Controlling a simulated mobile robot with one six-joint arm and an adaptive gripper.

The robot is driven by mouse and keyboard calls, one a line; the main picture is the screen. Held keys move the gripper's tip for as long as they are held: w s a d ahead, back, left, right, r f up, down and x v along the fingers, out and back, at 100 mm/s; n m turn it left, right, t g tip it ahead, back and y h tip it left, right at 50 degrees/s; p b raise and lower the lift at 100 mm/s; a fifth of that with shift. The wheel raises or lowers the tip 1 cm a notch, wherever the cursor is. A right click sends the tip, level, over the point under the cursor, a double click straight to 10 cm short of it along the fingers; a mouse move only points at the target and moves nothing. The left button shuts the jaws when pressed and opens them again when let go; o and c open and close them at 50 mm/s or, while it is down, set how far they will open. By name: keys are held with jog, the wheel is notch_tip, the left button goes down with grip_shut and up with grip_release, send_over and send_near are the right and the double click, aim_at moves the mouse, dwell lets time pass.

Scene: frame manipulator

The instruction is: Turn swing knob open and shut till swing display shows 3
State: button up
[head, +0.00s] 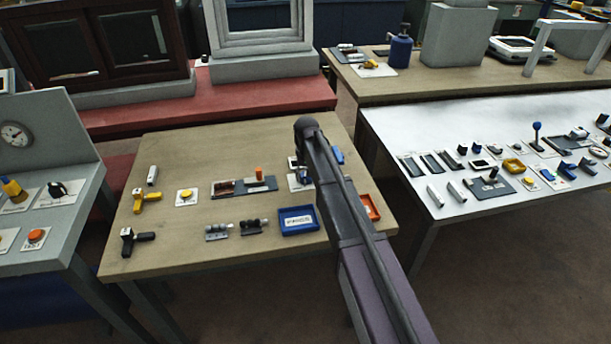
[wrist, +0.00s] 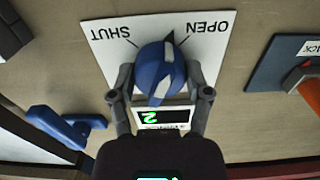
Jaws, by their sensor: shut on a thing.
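The blue swing knob (wrist: 152,72) with a pale stripe sits on a white plate (wrist: 102,38) in the wrist view. The plate is marked SHUT and OPEN, upside down in the picture. The knob's tip lies between the two marks, nearer OPEN. My gripper (wrist: 161,92) has its dark fingers closed on both sides of the knob. The swing display (wrist: 150,117), just below the knob in the picture, shows a green 2. In the head view my arm hides the knob and most of the plate (head: 295,184).
A blue handle (wrist: 65,127) stands beside the plate in the wrist view. An orange-handled fixture (wrist: 300,80) lies on the other side. In the head view a blue tray (head: 297,232) and an orange tray (head: 371,208) stand close to my arm on the wooden table (head: 180,240).

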jog(key=shift+s+m, duration=0.1)
jog(key=shift+m, duration=2.1)
jog(key=o, duration=1.2)
jog(key=shift+c, duration=0.2)
jog(key=shift+r, duration=0.1)
